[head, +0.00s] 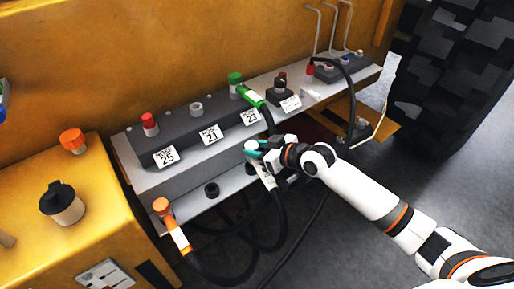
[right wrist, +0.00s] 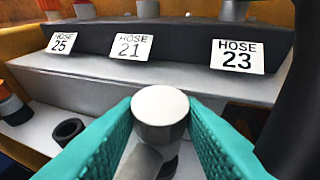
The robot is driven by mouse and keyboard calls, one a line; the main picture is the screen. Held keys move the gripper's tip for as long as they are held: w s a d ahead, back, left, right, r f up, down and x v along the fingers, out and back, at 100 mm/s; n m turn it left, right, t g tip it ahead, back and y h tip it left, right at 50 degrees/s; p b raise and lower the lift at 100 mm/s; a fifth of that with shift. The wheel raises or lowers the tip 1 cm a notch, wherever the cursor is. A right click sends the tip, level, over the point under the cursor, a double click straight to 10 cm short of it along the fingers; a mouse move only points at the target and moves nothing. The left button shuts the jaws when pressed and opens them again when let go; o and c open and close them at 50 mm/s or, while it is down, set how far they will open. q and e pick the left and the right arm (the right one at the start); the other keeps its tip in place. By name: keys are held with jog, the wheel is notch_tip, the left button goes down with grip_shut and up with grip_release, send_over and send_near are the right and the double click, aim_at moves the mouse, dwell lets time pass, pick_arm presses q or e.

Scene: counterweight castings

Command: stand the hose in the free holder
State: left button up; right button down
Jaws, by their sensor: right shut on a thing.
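My right gripper (head: 262,147) has its teal fingers shut on the grey-white end of a hose (right wrist: 160,112), over the lower shelf in front of the HOSE 23 label. The hose's white label (head: 266,174) and black tube hang below it in the head view. An empty black ring holder (head: 211,190) is on the lower shelf to the left; it also shows in the right wrist view (right wrist: 68,131). Another dark ring (right wrist: 169,166) shows partly behind the held hose; I cannot tell whether the hose is seated in it. An orange hose (head: 167,213) stands at the shelf's left end.
The upper ledge bears ports labelled HOSE 25 (head: 166,156), HOSE 21 (head: 210,134) and HOSE 23 (head: 250,117). A green hose (head: 250,96) lies at the HOSE 23 port. A black hose (head: 351,97) loops down at the right. A black-lidded cup (head: 63,204) stands at left.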

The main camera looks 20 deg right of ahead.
jog(key=shift+r+p, duration=0.1)
jog(key=shift+p, duration=0.2)
dwell(0.6)
jog(key=shift+f+b, duration=1.2)
jog(key=shift+f, duration=0.55)
jog(key=c, duration=0.9)
grip_release()
jog(key=shift+f, duration=0.1)
jog(key=v, duration=1.2)
